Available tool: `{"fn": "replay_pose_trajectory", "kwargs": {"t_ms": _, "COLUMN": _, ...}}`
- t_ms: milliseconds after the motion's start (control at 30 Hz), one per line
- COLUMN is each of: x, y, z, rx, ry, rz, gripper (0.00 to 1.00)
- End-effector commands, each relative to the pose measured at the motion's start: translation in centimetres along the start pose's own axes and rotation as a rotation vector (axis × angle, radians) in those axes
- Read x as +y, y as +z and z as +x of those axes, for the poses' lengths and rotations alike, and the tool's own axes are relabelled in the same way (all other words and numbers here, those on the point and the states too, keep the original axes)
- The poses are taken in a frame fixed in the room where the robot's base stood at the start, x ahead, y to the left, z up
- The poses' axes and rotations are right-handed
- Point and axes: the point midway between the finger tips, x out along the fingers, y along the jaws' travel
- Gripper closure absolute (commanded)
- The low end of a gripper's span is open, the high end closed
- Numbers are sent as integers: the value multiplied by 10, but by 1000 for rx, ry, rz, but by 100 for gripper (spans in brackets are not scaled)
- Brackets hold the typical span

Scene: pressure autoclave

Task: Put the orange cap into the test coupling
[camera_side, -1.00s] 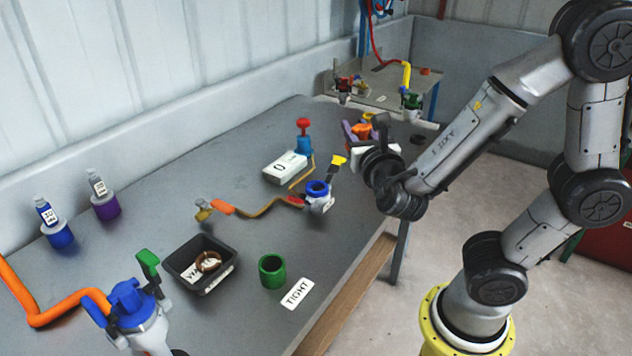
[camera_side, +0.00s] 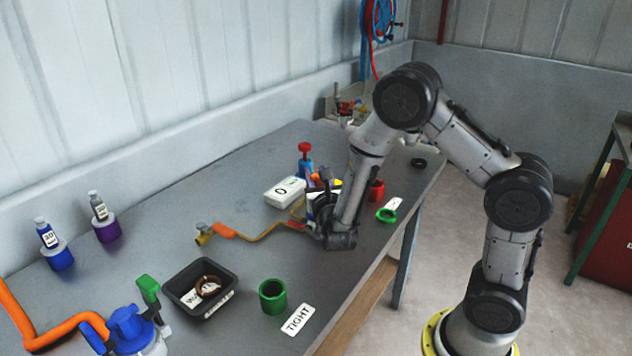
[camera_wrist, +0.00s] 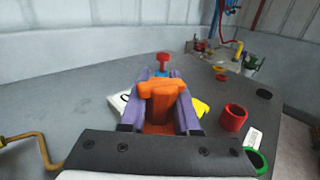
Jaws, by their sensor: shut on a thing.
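My gripper (camera_wrist: 162,110) is shut on the orange cap (camera_wrist: 163,98), which sits between its two purple fingers in the wrist view. In the side view my wrist is low over the bench at the test coupling, and it hides most of the coupling. The coupling's yellow lever (camera_wrist: 201,107) shows just right of the fingers in the wrist view, and beside my wrist in the side view (camera_side: 336,184). The cap's lower end and the coupling's mouth are hidden, so I cannot tell whether they touch.
A white box (camera_side: 285,191) and a blue valve with a red knob (camera_side: 305,158) stand behind. A red cup (camera_side: 376,190) and a green ring (camera_side: 386,215) are to the right. A black tray (camera_side: 181,276) and a green cup (camera_side: 272,296) stand at the front.

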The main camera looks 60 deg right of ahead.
Motion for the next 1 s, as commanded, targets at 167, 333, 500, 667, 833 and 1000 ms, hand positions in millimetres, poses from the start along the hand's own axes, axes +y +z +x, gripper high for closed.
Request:
{"fn": "replay_pose_trajectory", "kwargs": {"t_ms": 167, "x": 0, "y": -18, "z": 0, "rx": -1, "ry": 1, "rz": 0, "gripper": 100}}
{"fn": "replay_pose_trajectory", "kwargs": {"t_ms": 333, "x": 0, "y": -18, "z": 0, "rx": -2, "ry": 1, "rz": 2, "gripper": 100}}
{"fn": "replay_pose_trajectory", "kwargs": {"t_ms": 500, "x": 0, "y": -20, "z": 0, "rx": -1, "ry": 0, "rz": 1, "gripper": 100}}
{"fn": "replay_pose_trajectory", "kwargs": {"t_ms": 667, "x": 0, "y": -24, "z": 0, "rx": -1, "ry": 0, "rz": 0, "gripper": 100}}
{"fn": "replay_pose_trajectory", "kwargs": {"t_ms": 833, "x": 0, "y": -29, "z": 0, "rx": -1, "ry": 0, "rz": 0, "gripper": 100}}
{"fn": "replay_pose_trajectory", "kwargs": {"t_ms": 1000, "x": 0, "y": -30, "z": -1, "rx": -1, "ry": 0, "rz": 1, "gripper": 64}}
